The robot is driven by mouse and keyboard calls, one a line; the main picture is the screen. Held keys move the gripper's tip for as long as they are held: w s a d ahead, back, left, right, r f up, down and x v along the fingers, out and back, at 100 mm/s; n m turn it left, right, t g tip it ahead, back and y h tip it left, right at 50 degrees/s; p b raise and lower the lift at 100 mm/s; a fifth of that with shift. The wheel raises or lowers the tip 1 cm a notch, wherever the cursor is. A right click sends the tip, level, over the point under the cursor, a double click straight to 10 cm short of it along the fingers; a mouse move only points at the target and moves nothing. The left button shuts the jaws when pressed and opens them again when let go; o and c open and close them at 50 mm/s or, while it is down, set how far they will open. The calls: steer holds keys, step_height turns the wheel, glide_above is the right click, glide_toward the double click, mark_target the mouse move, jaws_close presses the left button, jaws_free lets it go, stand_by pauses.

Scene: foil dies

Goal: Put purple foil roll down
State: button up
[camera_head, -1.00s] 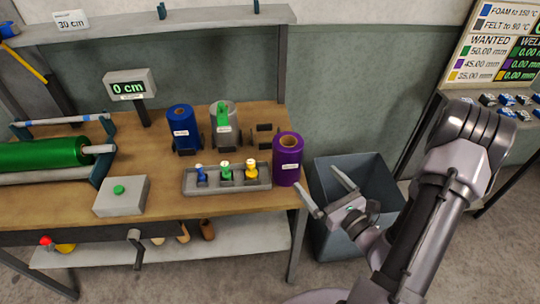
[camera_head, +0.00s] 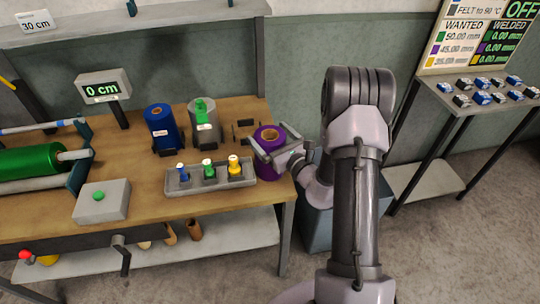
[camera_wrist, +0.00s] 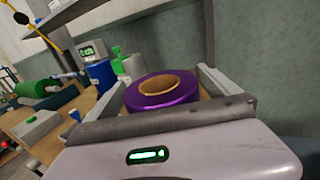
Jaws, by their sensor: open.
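The purple foil roll (camera_head: 268,165) stands upright at the right end of the wooden bench (camera_head: 130,190). My gripper (camera_head: 270,150) is open, with one finger on each side of the roll near its top. In the wrist view the roll (camera_wrist: 165,92) stands between the two fingers, its brown core facing up. A gap shows on the right between roll and finger; on the left I cannot tell whether they touch. The roll's lower part is hidden in the wrist view by my gripper.
A grey tray (camera_head: 210,185) with blue, green and yellow handled pieces lies just left of the roll. A blue roll (camera_head: 162,128) and a grey roll with a green piece (camera_head: 204,122) stand behind it. A dark bin (camera_head: 318,230) stands right of the bench, partly behind my arm.

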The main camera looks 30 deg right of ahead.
steer(key=c, duration=1.9)
steer(key=shift+c, duration=0.3)
steer(key=shift+r, duration=0.15)
